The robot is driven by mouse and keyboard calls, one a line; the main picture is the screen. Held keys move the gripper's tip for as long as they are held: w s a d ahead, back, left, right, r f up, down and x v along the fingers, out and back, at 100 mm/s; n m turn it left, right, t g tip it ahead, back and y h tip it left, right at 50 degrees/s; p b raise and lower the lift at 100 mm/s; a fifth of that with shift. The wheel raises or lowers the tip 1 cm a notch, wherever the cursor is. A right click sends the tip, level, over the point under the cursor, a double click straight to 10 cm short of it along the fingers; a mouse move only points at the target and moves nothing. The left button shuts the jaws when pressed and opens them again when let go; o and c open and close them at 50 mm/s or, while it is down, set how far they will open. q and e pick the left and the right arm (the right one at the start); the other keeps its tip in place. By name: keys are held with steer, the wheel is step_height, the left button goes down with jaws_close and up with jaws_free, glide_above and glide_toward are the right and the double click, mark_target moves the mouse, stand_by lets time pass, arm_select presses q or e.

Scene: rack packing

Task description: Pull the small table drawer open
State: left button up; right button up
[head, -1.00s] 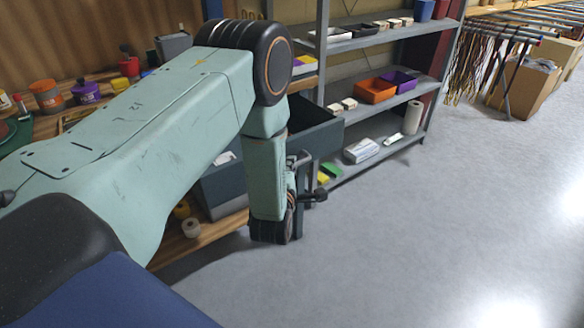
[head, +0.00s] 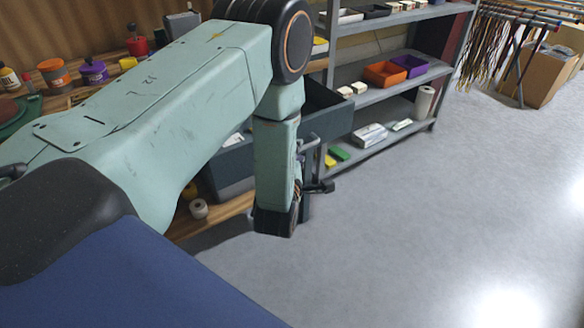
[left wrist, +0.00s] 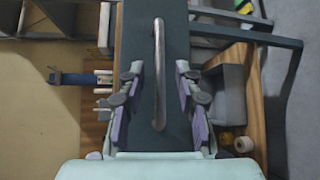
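The drawer (head: 328,122) is dark blue-grey and stands pulled out from the table, its open top showing behind my left arm. Its metal bar handle (head: 311,145) is on the front face. In the left wrist view, the handle (left wrist: 159,65) runs upright down the middle of the dark drawer front (left wrist: 137,40). My left gripper (head: 310,180) hangs beside the drawer front in the head view. In the left wrist view, its purple-padded fingers (left wrist: 158,95) are spread, one on each side of the handle, with gaps. My right gripper is out of view.
A grey shelf rack (head: 350,75) with bins and boxes stands behind the drawer. A wooden bench (head: 222,210) with a tape roll (head: 198,208) is at the left. Open grey floor (head: 440,200) lies to the right.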

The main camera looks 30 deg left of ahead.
arm_select(q)
steer(key=v, duration=0.9)
steer(key=shift+s, duration=0.15)
steer(key=shift+r, duration=0.1)
steer(key=s+d+f+m+g+h, duration=0.35)
steer(key=s+f+m+g, duration=0.45)
steer(key=f+m, duration=0.55)
steer(key=s+d+f+m+g+h, duration=0.1)
steer(key=s+m+g, duration=0.2)
steer(key=s, duration=0.7)
steer(key=s+d+f+m+g+h, duration=0.1)
steer(key=s+d+f+m+g, duration=0.1)
steer(key=s+m+g, duration=0.2)
steer(key=s+m, duration=0.3)
steer(key=s, duration=0.3)
steer(key=shift+s+d+f+h, duration=0.15)
steer(key=shift+h, duration=0.2)
steer(key=shift+s, duration=0.1)
